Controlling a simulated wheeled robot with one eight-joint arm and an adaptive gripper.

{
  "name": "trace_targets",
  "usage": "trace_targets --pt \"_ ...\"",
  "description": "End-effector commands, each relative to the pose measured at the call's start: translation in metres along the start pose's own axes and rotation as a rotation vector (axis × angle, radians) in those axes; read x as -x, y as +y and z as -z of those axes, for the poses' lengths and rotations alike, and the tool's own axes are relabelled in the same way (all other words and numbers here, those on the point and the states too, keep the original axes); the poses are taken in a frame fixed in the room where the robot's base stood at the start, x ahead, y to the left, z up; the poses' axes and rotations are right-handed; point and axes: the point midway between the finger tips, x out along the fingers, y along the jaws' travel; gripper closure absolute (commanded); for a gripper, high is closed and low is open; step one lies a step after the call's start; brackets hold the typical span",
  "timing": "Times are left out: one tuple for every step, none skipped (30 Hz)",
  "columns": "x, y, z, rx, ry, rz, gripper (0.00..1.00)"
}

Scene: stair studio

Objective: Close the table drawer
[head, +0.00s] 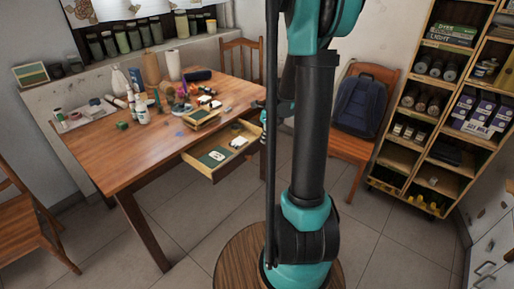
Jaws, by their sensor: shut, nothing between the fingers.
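The wooden table (115,150) stands at the left of the head view. Its drawer (212,176) is pulled out from the table's right-hand long side, toward the middle of the room. The drawer holds a dark green item with a pale mark (214,157) and a white item (239,142). My arm rises through the middle of the picture and passes just right of the drawer. A small dark and teal part of my arm shows beside the drawer's far right end. My gripper's fingers are hidden, and I cannot tell whether anything of mine touches the drawer.
Bottles, paint pots and small boxes crowd the table's far half. A wooden chair (354,146) with a dark blue backpack (359,105) stands right of my arm. A stocked shelf (402,167) stands farther right. Tiled floor before the drawer is open.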

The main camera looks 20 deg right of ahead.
Motion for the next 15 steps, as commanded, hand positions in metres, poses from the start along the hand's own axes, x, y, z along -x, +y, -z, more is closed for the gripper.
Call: trace_targets --pt "-0.004 0.000 0.000 0.000 0.000 0.000 1.00" --pt "-0.006 0.000 0.000 0.000 0.000 0.000 1.00" --pt "-0.010 0.000 0.000 0.001 0.000 0.000 1.00" --pt "-0.014 0.000 0.000 0.001 0.000 0.000 1.00" --pt "-0.018 0.000 0.000 0.002 0.000 0.000 1.00" --pt "-0.024 0.000 0.000 0.002 0.000 0.000 1.00" --pt "-0.028 0.000 0.000 0.002 0.000 0.000 1.00" --pt "-0.033 0.000 -0.001 0.002 0.000 0.000 1.00" --pt "-0.039 0.000 0.000 0.002 0.000 0.000 1.00" --pt "-0.043 0.000 0.000 0.002 0.000 0.000 1.00" --pt "-0.048 0.000 0.000 0.003 0.000 0.000 1.00" --pt "-0.054 0.000 0.000 0.003 0.000 0.000 1.00" --pt "-0.058 0.000 0.000 0.003 0.000 0.000 1.00" --pt "-0.062 0.000 0.000 0.003 0.000 0.000 1.00" --pt "-0.068 0.000 0.000 0.004 0.000 0.000 1.00"
